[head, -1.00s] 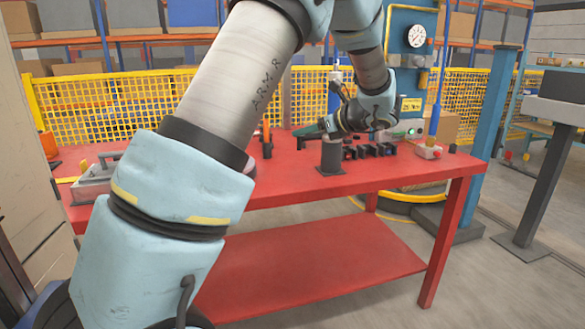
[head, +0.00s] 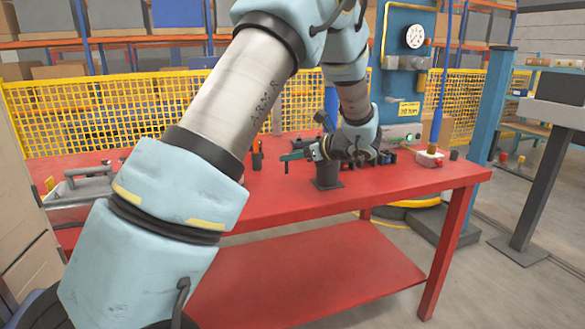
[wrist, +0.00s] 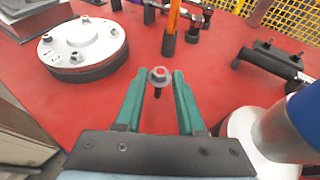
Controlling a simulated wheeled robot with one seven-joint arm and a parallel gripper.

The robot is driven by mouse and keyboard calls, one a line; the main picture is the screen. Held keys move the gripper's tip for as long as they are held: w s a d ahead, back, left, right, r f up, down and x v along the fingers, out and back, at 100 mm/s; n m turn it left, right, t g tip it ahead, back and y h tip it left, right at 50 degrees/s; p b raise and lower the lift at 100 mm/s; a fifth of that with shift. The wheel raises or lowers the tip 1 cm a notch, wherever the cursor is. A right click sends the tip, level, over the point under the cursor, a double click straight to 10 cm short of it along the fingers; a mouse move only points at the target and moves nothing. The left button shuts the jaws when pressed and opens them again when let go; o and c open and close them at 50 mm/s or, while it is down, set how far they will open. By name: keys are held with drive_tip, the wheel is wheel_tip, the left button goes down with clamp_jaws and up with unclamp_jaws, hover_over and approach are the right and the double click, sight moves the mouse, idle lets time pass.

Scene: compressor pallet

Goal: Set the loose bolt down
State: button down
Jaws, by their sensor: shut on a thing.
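My gripper (wrist: 157,82) has green fingers and is shut on the bolt (wrist: 158,76). The bolt has a grey hex head at the fingertips, and its dark shank points down. In the head view my gripper (head: 290,157) points left over the red table (head: 385,184), beside a dark post. The bolt is too small to make out clearly there. In the wrist view the red tabletop (wrist: 110,92) lies beneath the bolt; I cannot tell the exact gap.
A round metal cover (wrist: 84,43) with several bolts lies at the upper left of the wrist view. An orange-handled tool (wrist: 173,18) stands beyond the fingertips. A black fixture (wrist: 272,62) is at right. The dark post (head: 327,174) stands near my wrist. Red surface between them is clear.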

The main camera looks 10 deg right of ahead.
drive_tip(key=shift+f, duration=1.65)
drive_tip(key=shift+f, duration=0.15)
drive_tip(key=c, duration=0.5)
unclamp_jaws()
